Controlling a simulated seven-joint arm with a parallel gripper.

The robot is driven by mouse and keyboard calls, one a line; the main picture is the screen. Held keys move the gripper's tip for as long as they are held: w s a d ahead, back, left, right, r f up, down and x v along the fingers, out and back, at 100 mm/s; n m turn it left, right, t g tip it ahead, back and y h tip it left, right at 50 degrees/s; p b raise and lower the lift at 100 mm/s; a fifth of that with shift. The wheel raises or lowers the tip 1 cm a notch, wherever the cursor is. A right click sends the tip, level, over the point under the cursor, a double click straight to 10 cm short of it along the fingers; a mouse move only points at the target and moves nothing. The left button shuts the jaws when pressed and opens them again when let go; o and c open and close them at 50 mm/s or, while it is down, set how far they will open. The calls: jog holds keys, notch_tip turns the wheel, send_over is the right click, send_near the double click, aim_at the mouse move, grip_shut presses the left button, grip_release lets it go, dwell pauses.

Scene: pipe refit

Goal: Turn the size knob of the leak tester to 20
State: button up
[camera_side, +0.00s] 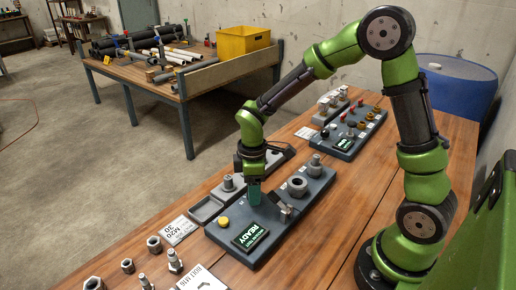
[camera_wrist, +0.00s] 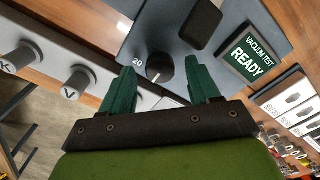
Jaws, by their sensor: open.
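The leak tester (camera_side: 303,212) is a dark grey box on the wooden bench. Its screen (camera_side: 250,238) reads READY; in the wrist view the screen (camera_wrist: 253,53) reads VACUUM TEST READY. The size knob (camera_wrist: 160,67) is round and black, with a small pale mark on its lower edge in the wrist view. The printed label 20 (camera_wrist: 137,62) is just left of the knob. My gripper (camera_wrist: 160,70) is open, its teal fingers on either side of the knob; I cannot tell whether they touch it. In the side view my gripper (camera_side: 254,194) points down at the tester and hides the knob.
A yellow button (camera_side: 223,222) and round grey fittings (camera_side: 297,186) sit on the tester. A grey tray (camera_side: 204,212) lies alongside. Loose nuts and fittings (camera_side: 175,260) are in front; another panel (camera_side: 347,137) is behind. Grey posts (camera_wrist: 78,83) show at left in the wrist view.

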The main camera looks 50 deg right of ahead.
jog(key=shift+f, duration=0.55)
jog(key=c, duration=1)
jog(key=shift+c, duration=0.2)
jog(key=shift+m, duration=0.4)
jog(key=m, duration=0.3)
jog(key=shift+m, duration=2.6)
